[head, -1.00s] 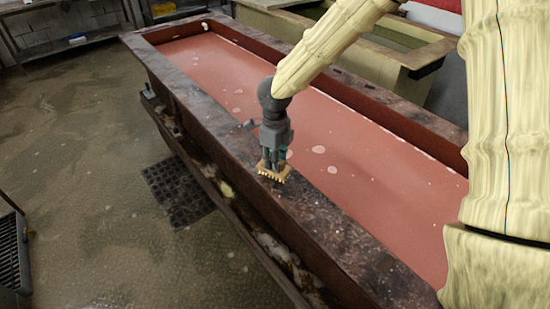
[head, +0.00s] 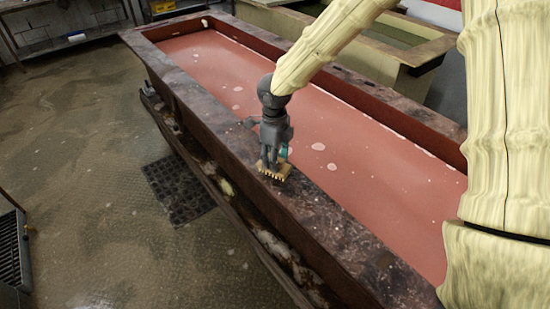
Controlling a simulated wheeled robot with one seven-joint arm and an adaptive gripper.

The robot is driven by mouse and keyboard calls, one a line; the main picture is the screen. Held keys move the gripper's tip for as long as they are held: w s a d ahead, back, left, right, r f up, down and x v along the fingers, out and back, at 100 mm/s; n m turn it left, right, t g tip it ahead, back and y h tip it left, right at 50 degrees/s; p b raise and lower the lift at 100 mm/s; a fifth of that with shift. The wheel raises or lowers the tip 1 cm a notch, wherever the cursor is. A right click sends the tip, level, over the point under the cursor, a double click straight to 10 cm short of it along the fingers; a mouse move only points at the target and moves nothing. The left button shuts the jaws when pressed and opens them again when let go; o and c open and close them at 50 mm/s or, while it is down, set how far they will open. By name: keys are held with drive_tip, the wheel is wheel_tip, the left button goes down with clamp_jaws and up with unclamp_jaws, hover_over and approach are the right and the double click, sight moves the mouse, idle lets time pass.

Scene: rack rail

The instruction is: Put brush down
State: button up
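A small tan brush (head: 275,172) with a toothed lower edge is at the near long rim (head: 320,212) of the tank, low against the dark, stained top. A teal part (head: 284,153) shows just above it, beside my fingers. My gripper (head: 272,158) is directly over the brush, pointing down, with its grey fingers spread wider than before. It looks open, with the fingertips still close around the brush's upper part. The fingers hide part of the brush, and any slight touch between them is too small to tell.
The long tank holds reddish liquid (head: 370,185) with pale floating patches. A second tank (head: 400,58) stands behind it. A black floor mat (head: 178,190) lies at left, and a metal table (head: 75,40) stands far left. Much of the left floor is clear.

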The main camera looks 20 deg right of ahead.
wheel_tip(320, 180, up, 12)
drive_tip(key=b, duration=0.2)
idle(0.6)
